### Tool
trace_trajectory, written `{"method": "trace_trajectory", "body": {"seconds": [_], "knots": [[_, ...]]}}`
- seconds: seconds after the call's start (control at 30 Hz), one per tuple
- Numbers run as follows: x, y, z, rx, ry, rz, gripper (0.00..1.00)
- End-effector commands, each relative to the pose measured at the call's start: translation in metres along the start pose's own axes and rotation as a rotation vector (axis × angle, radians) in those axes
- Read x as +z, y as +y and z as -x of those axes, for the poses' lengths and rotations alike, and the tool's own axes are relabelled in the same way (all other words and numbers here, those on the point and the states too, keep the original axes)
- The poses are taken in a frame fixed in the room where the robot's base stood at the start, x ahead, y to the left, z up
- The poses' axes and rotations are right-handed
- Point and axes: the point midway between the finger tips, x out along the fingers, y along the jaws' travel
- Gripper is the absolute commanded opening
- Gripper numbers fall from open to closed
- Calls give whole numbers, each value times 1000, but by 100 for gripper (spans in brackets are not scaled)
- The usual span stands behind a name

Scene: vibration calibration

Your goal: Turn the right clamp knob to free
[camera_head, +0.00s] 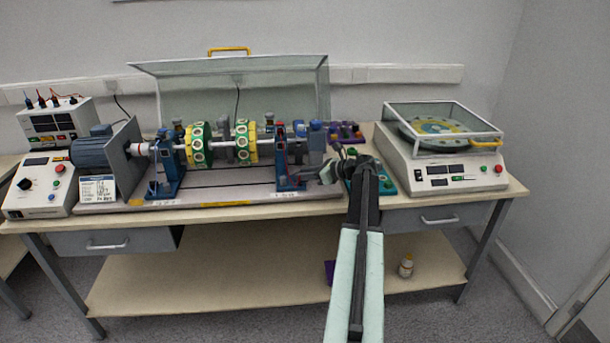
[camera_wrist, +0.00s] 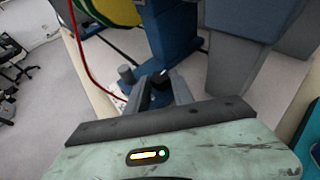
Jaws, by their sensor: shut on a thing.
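My gripper (camera_head: 328,172) reaches in from the right at the lower part of the right blue bearing pedestal (camera_head: 289,158). In the wrist view, my gripper (camera_wrist: 161,88) has its two grey fingers closed around a small dark piece (camera_wrist: 158,93) at the foot of the blue pedestal (camera_wrist: 171,38). This piece appears to be the right clamp knob; the fingers hide most of it, so I cannot tell its angle. A short grey cylinder (camera_wrist: 126,75) stands just left of the fingers. In the head view the knob is hidden by my gripper.
The shaft carries yellow-green discs (camera_head: 245,142) left of the pedestal, near a red cable (camera_wrist: 83,62). A large grey-blue block (camera_wrist: 240,45) stands close right of my fingers. A raised clear cover (camera_head: 240,85) is behind. A balancing machine (camera_head: 440,150) stands right.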

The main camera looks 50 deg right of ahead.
Motion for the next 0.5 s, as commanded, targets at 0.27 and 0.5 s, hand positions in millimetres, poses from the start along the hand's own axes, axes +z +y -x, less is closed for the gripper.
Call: {"method": "trace_trajectory", "body": {"seconds": [0.27,0.5], "knots": [[1,-9,-1,177,0,72,0],[1,-10,-2,285,0,118,0]]}}
